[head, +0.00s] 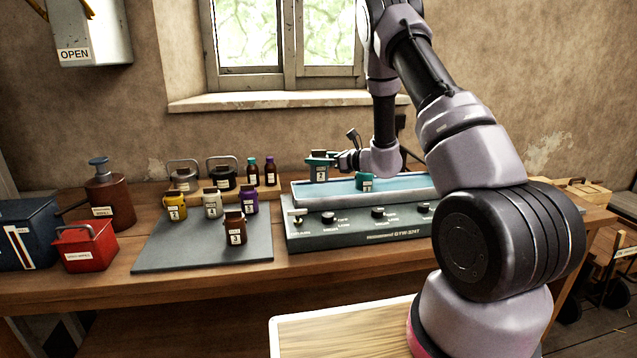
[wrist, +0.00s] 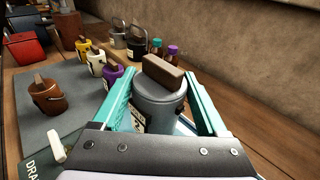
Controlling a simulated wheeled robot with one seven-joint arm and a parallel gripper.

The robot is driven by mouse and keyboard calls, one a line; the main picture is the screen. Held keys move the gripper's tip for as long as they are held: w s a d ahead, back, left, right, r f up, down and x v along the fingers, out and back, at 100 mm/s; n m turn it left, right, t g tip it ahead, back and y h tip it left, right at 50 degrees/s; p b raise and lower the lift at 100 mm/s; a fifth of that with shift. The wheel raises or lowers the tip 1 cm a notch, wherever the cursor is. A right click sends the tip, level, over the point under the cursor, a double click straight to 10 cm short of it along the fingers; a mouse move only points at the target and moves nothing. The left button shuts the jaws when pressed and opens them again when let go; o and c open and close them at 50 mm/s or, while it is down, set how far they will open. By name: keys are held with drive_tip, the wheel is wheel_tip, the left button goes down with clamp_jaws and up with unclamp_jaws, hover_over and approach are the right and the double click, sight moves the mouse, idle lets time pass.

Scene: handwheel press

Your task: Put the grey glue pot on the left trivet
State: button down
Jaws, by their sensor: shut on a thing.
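My gripper (head: 319,158) is shut on the grey glue pot (wrist: 158,100). The pot sits between the teal fingers in the wrist view, upright, with a brown wooden block across its lid and a partly hidden label. In the head view, the gripper and pot are over the left end of the water bath (head: 300,226); I cannot tell whether the pot touches it. No trivet can be clearly made out in either view.
A teal pot (head: 366,183) is at the bath. Yellow (head: 175,209), white (head: 212,206), purple (head: 250,203) and brown (head: 235,230) pots stand on the grey mat (head: 170,254). Two wire-handled pots and two small bottles stand behind. A red box (head: 86,250) is left.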

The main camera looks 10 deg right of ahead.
sight(326, 177)
drive_tip(key=shift+f, duration=3.1)
drive_tip(key=shift+f, duration=0.15)
unclamp_jaws()
drive_tip(key=shift+a, duration=0.1)
